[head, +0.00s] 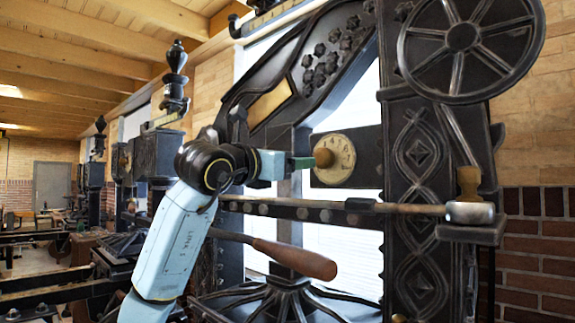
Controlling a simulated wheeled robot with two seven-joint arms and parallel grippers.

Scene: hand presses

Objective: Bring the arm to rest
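My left arm (180,240), pale blue with a black wrist joint, rises from the lower left. It is raised and bent at the wrist, reaching right towards the press. My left gripper (302,163) is at the left edge of a round yellowish dial (333,160) with numbers and a centre knob (323,157). The fingers are small and seen edge-on, so I cannot tell whether they are open or shut, or whether they touch the knob. My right gripper is not in view.
A black ornate hand press (421,200) with a handwheel (463,38) fills the right side. A long horizontal bar (400,208) runs below my gripper, and a wooden-handled lever (295,259) sits lower. More presses stand at the left; a grey door (52,185) is far back.

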